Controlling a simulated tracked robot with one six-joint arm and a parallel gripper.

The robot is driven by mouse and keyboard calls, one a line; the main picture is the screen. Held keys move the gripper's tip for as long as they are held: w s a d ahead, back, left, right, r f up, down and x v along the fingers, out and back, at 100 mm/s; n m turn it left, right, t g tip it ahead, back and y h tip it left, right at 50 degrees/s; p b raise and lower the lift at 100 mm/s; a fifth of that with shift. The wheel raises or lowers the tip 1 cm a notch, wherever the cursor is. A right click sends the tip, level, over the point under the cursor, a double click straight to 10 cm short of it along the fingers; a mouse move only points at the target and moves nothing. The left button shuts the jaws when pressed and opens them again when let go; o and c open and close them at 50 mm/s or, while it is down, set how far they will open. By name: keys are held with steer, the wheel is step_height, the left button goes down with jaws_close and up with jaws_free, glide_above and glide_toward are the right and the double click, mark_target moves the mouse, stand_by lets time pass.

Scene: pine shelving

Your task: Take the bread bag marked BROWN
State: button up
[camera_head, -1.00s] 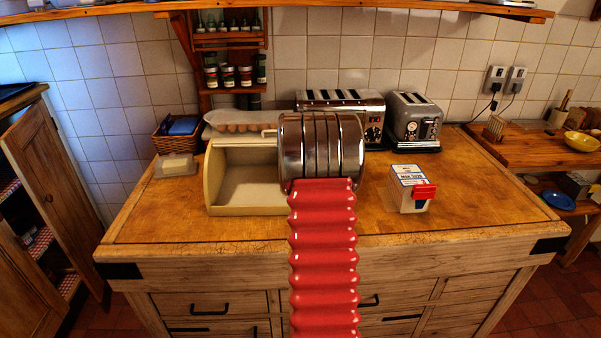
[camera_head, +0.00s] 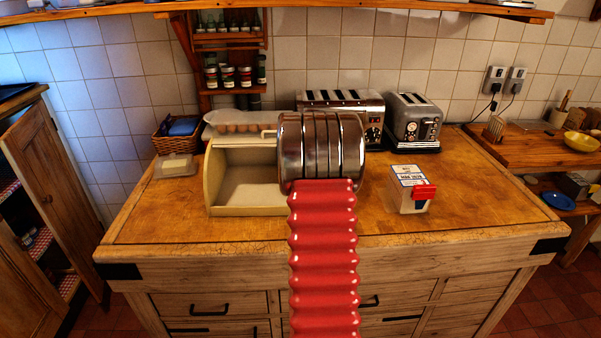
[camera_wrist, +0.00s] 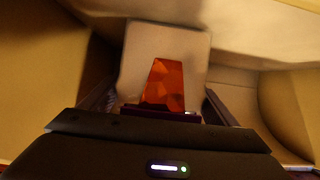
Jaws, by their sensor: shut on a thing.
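In the wrist view, my gripper (camera_wrist: 160,108) is shut on an orange-red clip-like piece (camera_wrist: 165,82), inside what looks like the open cream bread bin. A pale, squarish bag-like thing (camera_wrist: 140,45) lies directly behind that piece; no lettering on it is readable, so I cannot tell if it is marked BROWN. In the head view, my metal arm hides the gripper and the right part of the bread bin (camera_head: 211,185). A white and blue pack (camera_head: 407,200) with a red clip (camera_head: 424,192) stands apart on the counter to the right; its print is too small to read.
An egg box (camera_head: 235,122) sits on the bin. Two toasters (camera_head: 347,98) (camera_head: 414,122) stand at the back. A butter dish (camera_head: 177,167) and wicker basket (camera_head: 176,143) are at the left.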

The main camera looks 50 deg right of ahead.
steer(key=shift+s+a+r, duration=0.3)
steer(key=shift+a+r, duration=0.05)
steer(key=shift+r, duration=0.25)
steer(key=r+v, duration=0.1)
steer(key=v, duration=1.3)
steer(key=shift+r, duration=0.2)
steer(key=shift+w+d, duration=0.1)
